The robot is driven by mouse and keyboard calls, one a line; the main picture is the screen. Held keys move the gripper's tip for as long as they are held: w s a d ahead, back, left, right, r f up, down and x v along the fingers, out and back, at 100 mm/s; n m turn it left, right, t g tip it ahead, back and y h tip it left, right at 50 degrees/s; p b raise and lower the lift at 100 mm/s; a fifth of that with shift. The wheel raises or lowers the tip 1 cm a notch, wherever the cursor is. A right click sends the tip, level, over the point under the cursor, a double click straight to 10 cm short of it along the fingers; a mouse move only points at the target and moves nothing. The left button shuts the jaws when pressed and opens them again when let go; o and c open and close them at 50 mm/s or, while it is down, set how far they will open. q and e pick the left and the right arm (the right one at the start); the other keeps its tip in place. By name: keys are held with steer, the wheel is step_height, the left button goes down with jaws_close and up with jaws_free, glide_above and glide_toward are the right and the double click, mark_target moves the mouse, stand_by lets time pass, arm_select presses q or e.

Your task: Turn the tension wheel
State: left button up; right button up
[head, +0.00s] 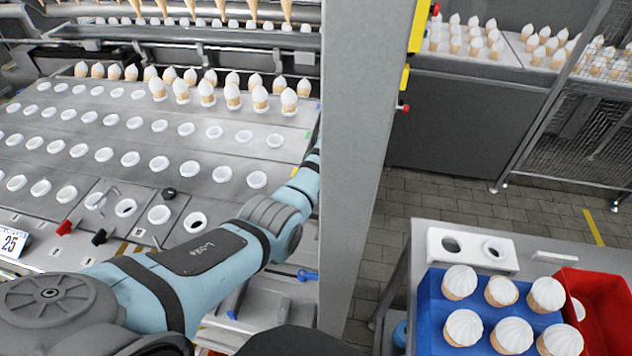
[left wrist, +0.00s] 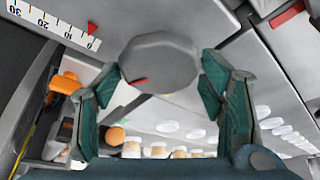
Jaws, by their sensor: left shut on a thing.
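The tension wheel (left wrist: 162,62) is a round grey disc with a small red mark near its lower left edge, seen in the left wrist view. My left gripper (left wrist: 160,82) has its green-padded fingers on either side of the wheel and is shut on it. A white scale (left wrist: 55,22) with numbers from 0 to 30 lies at the upper left, with a red pointer (left wrist: 92,28) by the 0. In the head view my left arm reaches behind the grey post, which hides the gripper and wheel. My right gripper is not in view.
The grey post (head: 375,130) stands close beside my left arm. A conveyor (head: 230,180) with white-topped cones and round holders fills the left. A blue crate (head: 430,300) of cones and a red bin (head: 610,310) stand at the lower right. Open paved floor (head: 420,185) lies between.

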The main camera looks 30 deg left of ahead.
arm_select(q)
steer(key=n+b, duration=0.3)
steer(key=shift+w+f+g+y, duration=0.1)
steer(key=shift+f+g+y, duration=0.1)
steer(key=shift+g+y, duration=0.15)
steer(key=shift+r+n+g+b, duration=0.2)
steer(key=shift+n+g+b, duration=0.15)
steer(key=shift+n+b, duration=0.65)
steer(key=o, duration=1.2)
steer(key=shift+c, duration=0.2)
steer(key=v, duration=1.2)
